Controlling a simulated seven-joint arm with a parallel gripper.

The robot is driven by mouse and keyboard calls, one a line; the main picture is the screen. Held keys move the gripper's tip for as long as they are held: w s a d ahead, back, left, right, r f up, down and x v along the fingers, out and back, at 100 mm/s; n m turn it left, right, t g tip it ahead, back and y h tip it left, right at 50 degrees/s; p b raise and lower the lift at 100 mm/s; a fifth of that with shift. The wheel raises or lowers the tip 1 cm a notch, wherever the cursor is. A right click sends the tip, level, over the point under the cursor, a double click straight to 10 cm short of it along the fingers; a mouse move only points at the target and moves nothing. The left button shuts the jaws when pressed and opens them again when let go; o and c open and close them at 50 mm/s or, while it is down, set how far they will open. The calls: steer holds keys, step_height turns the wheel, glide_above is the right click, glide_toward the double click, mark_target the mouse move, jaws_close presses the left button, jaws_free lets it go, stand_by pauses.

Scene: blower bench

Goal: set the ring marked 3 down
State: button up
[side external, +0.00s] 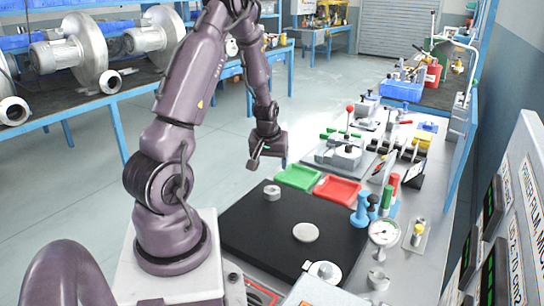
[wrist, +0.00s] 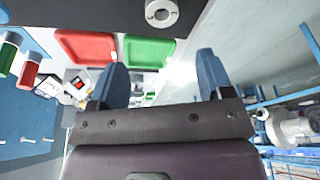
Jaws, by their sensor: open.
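A small grey metal ring (side external: 272,192) lies on the black mat (side external: 250,220), near its far left edge. It also shows at the top of the wrist view (wrist: 161,12), with a dark hole in its middle. No number can be read on it. My gripper (side external: 268,160) hangs above and beyond the ring, clear of it, near the green tray. In the wrist view its two blue fingers (wrist: 160,75) stand wide apart with nothing between them. A flat pale disc (side external: 305,232) lies nearer the middle of the mat.
A green tray (side external: 299,177) and a red tray (side external: 337,190) sit just past the mat. Blue, green and red upright pieces (side external: 388,195) and a dial gauge (side external: 384,233) stand to the right. Much of the mat is bare.

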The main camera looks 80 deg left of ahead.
steer(key=w+d+r+m+t+h, duration=0.1)
steer(key=w+d+r+m, duration=0.2)
steer(key=d+r, duration=0.5)
steer(key=w+d+r+m+t+h, duration=0.1)
steer(key=w+d+r+m+t, duration=0.15)
steer(key=d+r, duration=0.55)
steer(key=s+d+r+m, duration=0.3)
steer(key=s+d+m, duration=0.1)
steer(key=d, duration=0.3)
steer(key=s+d+r+m+h, duration=0.1)
steer(key=s+d+r+m, duration=0.2)
steer(key=d, duration=0.5)
steer(key=shift+s+d+r+m+t, duration=0.15)
steer(key=shift+s+r+m+t, duration=0.25)
steer(key=shift+s, duration=0.6)
